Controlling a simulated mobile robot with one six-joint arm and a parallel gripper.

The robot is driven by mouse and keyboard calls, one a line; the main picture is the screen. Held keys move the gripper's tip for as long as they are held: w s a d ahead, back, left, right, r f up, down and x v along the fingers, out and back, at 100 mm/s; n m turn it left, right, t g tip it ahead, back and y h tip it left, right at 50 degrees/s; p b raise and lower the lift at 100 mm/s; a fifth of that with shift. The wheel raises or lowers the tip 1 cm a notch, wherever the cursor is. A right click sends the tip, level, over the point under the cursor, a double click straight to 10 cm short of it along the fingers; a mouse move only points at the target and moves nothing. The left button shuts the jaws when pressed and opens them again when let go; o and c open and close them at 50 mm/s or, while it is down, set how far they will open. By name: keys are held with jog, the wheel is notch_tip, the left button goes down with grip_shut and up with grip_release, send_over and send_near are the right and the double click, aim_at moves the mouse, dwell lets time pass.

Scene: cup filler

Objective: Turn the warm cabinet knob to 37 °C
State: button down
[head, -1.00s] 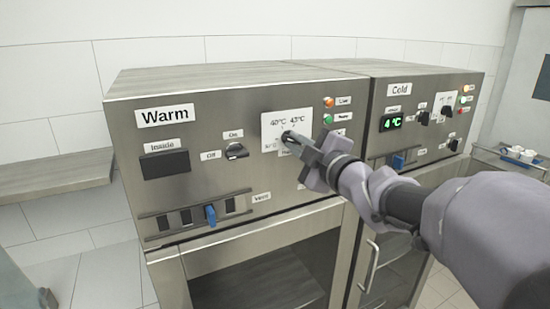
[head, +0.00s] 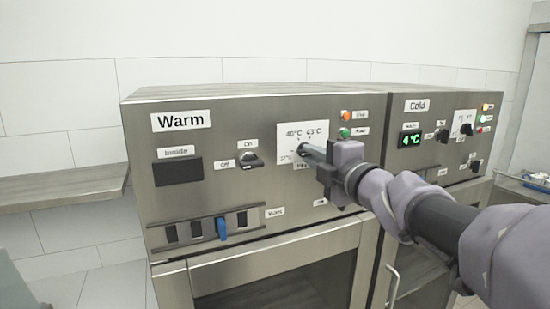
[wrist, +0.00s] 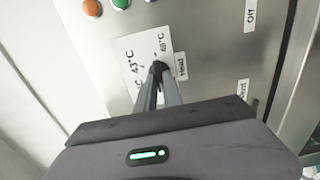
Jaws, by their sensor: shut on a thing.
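The warm cabinet (head: 230,118) has a white dial plate (head: 288,131) marked 37, 40 and 43 °C. The plate also shows in the wrist view (wrist: 130,52). My gripper (head: 306,151) reaches to this plate from the right. In the wrist view, its two fingers (wrist: 157,78) are shut on a small dark knob (wrist: 157,66) on the plate. The fingers hide most of the knob. I cannot tell which mark its pointer faces. The 37 °C mark (head: 284,159) shows just left of the fingertips in the head view.
The warm display (head: 178,172) is dark. An On/Off switch (head: 251,160) is left of the dial; orange (head: 347,116) and green (head: 345,132) lamps are right of it. A blue vent slider (head: 222,229) is below. The cold cabinet (head: 450,110) adjoins at right.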

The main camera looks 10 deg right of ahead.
dwell(0.3)
jog(key=c, duration=1.5)
grip_release()
jog(key=p+v, duration=0.2)
jog(key=v, duration=1.5)
jog(key=shift+s, duration=0.2)
jog(key=shift+d, duration=0.1)
